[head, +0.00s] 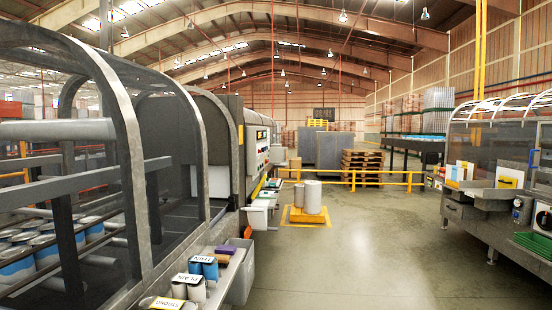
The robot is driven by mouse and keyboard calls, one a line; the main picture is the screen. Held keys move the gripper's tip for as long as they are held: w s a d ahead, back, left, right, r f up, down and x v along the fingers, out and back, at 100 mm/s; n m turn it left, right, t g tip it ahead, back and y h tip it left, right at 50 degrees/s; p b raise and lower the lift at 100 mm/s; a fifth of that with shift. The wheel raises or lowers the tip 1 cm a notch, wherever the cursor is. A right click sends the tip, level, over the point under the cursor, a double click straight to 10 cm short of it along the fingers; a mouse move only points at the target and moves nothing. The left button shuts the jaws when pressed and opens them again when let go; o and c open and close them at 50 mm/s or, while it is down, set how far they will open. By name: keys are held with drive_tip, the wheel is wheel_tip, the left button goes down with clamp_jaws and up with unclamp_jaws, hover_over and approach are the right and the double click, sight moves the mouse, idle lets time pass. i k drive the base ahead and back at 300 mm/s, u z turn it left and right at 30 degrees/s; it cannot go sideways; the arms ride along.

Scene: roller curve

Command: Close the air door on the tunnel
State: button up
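A tunnel with rounded grey metal arches (128,150) and see-through panels fills the left side of the head view. Behind its panels, several blue-and-white cans (40,262) stand at the lower left. A dark machine housing (215,130) stands beyond the arches, with a dark opening low on its near side. I cannot make out which part is the air door, nor whether it is open or shut. My gripper is not in view.
A shelf along the tunnel holds labelled cans (203,268) and a purple block (225,249), with a grey bin (241,272) beside it. A yellow rail (350,178) crosses the back. Another covered machine (497,160) stands at right. The concrete floor (370,245) between is clear.

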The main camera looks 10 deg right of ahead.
sight(277, 154)
drive_tip(key=z, duration=0.2)
drive_tip(key=i, duration=0.7)
drive_tip(key=z, duration=0.6)
drive_tip(key=i, duration=2.25)
drive_tip(key=z, duration=0.45)
drive_tip(key=i, duration=2.4)
drive_tip(key=u, duration=0.2)
drive_tip(key=i, duration=2.25)
drive_tip(key=u, duration=1.5)
drive_tip(key=i, duration=1.5)
drive_tip(key=u, duration=1.25)
drive_tip(key=i, duration=0.55)
drive_tip(key=u, duration=0.2)
